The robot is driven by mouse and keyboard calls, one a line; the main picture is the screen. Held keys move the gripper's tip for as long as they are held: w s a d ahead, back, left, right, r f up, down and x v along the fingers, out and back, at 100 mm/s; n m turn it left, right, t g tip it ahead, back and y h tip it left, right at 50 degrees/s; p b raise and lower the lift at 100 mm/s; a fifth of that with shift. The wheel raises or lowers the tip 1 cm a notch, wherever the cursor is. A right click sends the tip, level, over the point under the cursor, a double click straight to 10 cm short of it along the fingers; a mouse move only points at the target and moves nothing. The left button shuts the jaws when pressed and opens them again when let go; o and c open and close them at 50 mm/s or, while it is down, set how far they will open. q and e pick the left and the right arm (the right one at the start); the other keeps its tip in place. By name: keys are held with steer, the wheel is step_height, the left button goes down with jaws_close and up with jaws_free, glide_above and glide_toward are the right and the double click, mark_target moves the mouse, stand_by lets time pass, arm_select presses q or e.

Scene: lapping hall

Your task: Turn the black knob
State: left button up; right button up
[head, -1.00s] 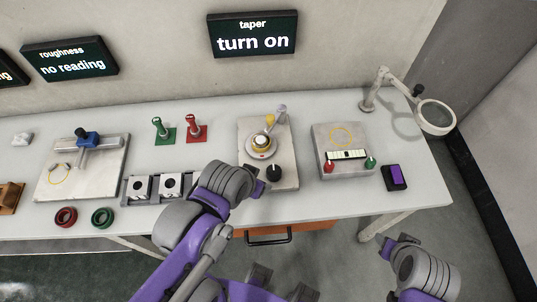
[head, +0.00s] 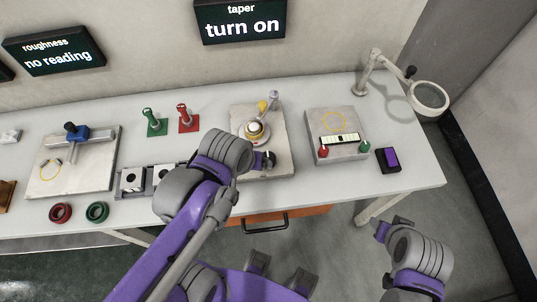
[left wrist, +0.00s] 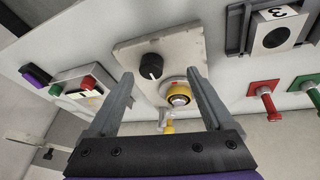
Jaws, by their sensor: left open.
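The black knob (left wrist: 151,66) has a white mark line and sits on a pale square plate (left wrist: 190,45) in the left wrist view. It lies ahead of the gap between my left gripper's (left wrist: 160,76) fingers, nearer the left finger, with nothing held. In the head view the knob is mostly hidden by my left gripper (head: 262,162), which is over the plate's front part. Whether the fingers touch the knob cannot be told. My right gripper (head: 391,226) is low at the right, off the table, its fingers apart and empty.
A round yellow-and-white fixture (head: 254,130) stands behind the knob on the same plate. A block with red and green buttons (head: 335,120) is to the right, beside a purple pad (head: 389,160). A magnifier lamp (head: 428,97) stands at far right. The screen (head: 240,22) reads "taper turn on".

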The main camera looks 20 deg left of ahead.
mark_target(268, 157)
arm_select(q)
steer(key=w+d+r+n+g+b, duration=0.1)
steer(key=w+r+n+g, duration=0.15)
steer(key=n, duration=0.65)
steer(key=w+r+n+g+b, duration=0.2)
steer(key=w+n, duration=0.2)
steer(key=n, duration=0.5)
steer(key=f, duration=0.5)
steer(key=f+b, duration=0.1)
steer(key=f, duration=0.5)
steer(key=shift+w, duration=0.2)
steer(key=shift+r, duration=0.1)
jaws_close()
steer(key=shift+m, duration=0.6)
